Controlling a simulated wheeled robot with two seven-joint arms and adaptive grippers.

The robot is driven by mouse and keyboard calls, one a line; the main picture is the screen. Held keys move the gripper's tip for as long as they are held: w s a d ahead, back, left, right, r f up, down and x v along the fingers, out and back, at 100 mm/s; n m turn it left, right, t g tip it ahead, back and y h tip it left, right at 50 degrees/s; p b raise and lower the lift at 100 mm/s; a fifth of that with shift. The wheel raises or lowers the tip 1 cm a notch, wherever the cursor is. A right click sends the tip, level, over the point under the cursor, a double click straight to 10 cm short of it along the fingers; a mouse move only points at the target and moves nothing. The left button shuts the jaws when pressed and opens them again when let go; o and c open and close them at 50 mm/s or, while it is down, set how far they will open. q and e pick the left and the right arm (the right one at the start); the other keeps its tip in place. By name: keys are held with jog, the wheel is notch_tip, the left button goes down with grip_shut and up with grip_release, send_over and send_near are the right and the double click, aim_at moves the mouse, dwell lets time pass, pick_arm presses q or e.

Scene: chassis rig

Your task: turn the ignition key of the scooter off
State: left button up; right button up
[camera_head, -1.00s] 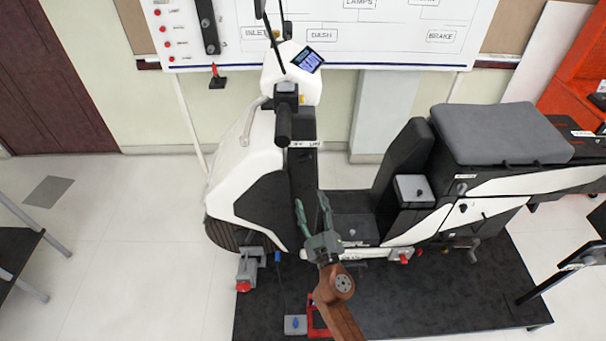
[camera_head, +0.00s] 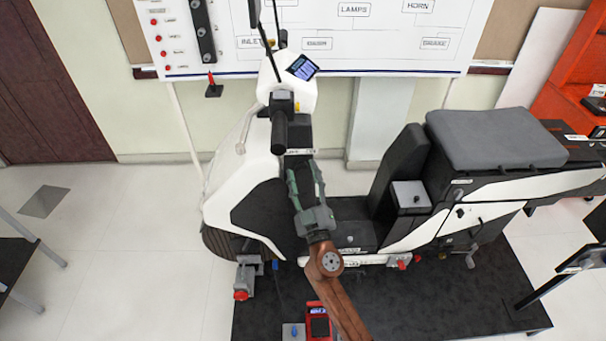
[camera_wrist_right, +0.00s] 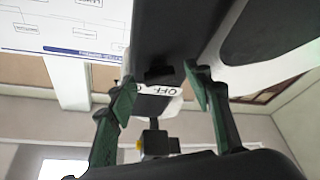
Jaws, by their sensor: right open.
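The white and black scooter (camera_head: 240,187) stands on a dark platform. My right gripper (camera_head: 302,167) is open, in front of the scooter's upright front column, below the handlebar grip (camera_head: 279,132). In the right wrist view, the open fingers of this gripper (camera_wrist_right: 160,82) stand on either side of a white label reading OFF (camera_wrist_right: 174,91). A small black piece (camera_wrist_right: 158,73) shows between the fingertips, beside that label; I cannot tell for certain that it is the ignition key. Nothing is visibly gripped. My left gripper is not in view.
The scooter's display (camera_head: 302,68) is lit. The seat (camera_head: 495,138) and a black box with a grey lid (camera_head: 410,196) are to the right. A red handheld device (camera_head: 319,322) lies at the platform's front. A labelled whiteboard (camera_head: 390,45) hangs behind.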

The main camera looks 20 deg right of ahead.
jog(key=shift+c, duration=0.2)
jog(key=c, duration=1.1)
jog(key=shift+r+n+y+p, duration=0.25)
jog(key=shift+n+y+p, duration=0.15)
jog(key=shift+n+p, duration=0.4)
jog(key=n+g+y+p, duration=0.1)
jog(key=n+p, duration=0.2)
jog(key=p, duration=0.2)
jog(key=n+g+y+p, duration=0.1)
jog(key=n+p, duration=0.3)
jog(key=p, duration=0.2)
jog(key=n+g+y+p, duration=0.1)
jog(key=n+p, duration=0.3)
jog(key=p, duration=0.2)
jog(key=shift+s+d+r+g, duration=0.1)
jog(key=shift+d+r+g, duration=0.1)
jog(key=shift+r+g, duration=0.15)
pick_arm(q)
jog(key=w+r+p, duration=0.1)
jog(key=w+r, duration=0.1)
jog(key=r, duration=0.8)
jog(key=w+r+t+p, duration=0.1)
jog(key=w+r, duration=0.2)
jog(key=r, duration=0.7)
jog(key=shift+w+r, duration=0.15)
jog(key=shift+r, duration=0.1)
pick_arm(e)
jog(key=shift+f+n, duration=0.2)
jog(key=shift+n, duration=0.4)
jog(key=o, duration=1.1)
